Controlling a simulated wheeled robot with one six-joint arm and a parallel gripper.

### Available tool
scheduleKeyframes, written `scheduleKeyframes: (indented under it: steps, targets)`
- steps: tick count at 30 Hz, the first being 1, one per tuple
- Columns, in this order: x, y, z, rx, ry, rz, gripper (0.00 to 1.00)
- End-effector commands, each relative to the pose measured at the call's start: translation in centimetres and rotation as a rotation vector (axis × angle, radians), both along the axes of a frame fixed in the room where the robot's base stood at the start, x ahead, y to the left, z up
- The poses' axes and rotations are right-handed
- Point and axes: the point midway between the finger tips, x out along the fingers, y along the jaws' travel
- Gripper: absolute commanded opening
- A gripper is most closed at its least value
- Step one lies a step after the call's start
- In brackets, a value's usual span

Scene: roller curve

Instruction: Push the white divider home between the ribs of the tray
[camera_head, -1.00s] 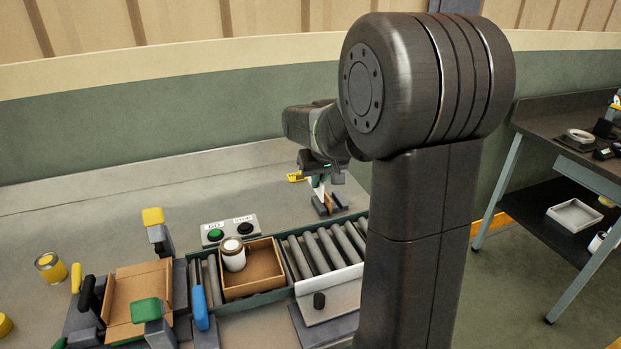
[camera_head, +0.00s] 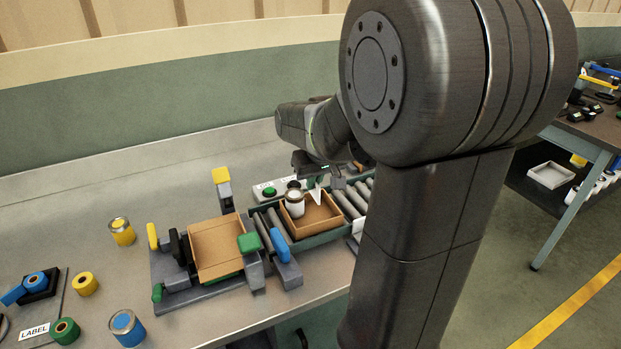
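The brown tray (camera_head: 320,229) sits on the roller conveyor in the head view. A white jar (camera_head: 295,205) with a dark lid stands in its left part. My gripper (camera_head: 318,180) is over the tray's back side, to the right of the jar. It seems shut on the white divider (camera_head: 314,191), which points downward from it. The divider's lower end is at or just above the tray; I cannot tell whether it touches. The tray's ribs are too small to make out, and the fingertips are partly hidden.
A button box (camera_head: 268,189) stands behind the tray. Tins and tape rolls lie farther left. My arm hides the conveyor's right end.

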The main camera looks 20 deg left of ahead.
Motion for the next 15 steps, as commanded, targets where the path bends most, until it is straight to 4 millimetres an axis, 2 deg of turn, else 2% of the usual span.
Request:
scheduleKeyframes:
  steps: [15]
  targets:
    - [0.0, 0.0, -4.3, -0.001, 0.001, 0.000, 0.00]
